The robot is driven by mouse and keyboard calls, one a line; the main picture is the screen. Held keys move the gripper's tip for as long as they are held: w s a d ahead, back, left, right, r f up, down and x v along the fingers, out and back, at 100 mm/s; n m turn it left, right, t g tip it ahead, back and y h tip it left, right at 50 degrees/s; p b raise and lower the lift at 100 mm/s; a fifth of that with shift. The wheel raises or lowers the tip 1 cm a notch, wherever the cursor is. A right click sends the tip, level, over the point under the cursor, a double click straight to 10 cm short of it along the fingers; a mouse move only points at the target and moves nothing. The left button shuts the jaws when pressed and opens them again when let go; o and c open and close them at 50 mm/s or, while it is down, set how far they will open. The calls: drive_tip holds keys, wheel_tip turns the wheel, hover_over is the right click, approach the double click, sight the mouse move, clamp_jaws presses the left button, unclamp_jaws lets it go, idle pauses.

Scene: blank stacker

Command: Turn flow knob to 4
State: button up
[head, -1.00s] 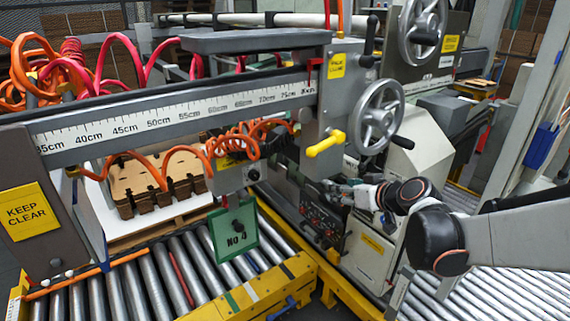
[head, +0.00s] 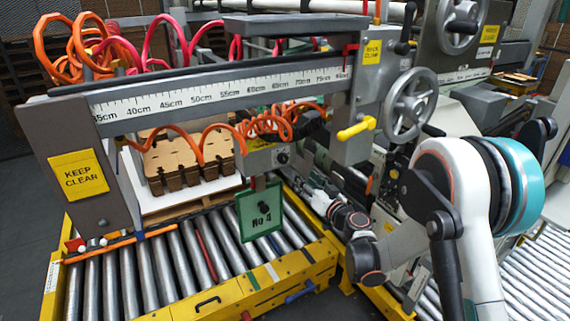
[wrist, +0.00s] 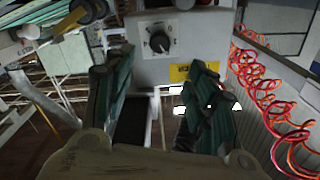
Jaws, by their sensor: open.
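A round black knob (wrist: 159,42) with a scale around it is on the face of a grey box (wrist: 185,70) in the wrist view. A light mark shows on the knob, but the scale numbers are too small to read. The knob (head: 282,158) also shows in the head view, on the box under the ruler beam. My gripper (wrist: 160,72) is open and empty, its dark green fingers spread below and either side of the knob, not touching it. In the head view my gripper (head: 309,190) is small and partly hidden, right of and below the box.
Orange coiled hoses (wrist: 265,85) hang right of the box in the wrist view. In the head view, a green "No 4" plate (head: 259,210) hangs below the box over the roller conveyor (head: 150,275). A yellow handle (head: 356,128) and handwheel (head: 410,104) stand to the right.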

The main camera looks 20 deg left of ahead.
sight(285, 161)
drive_tip(key=b+x, duration=0.3)
drive_tip(key=x, duration=1)
drive_tip(key=shift+w+a+b, duration=0.1)
drive_tip(key=shift+w+b, duration=0.05)
drive_tip(key=shift+b, duration=0.25)
drive_tip(key=c, duration=1.1)
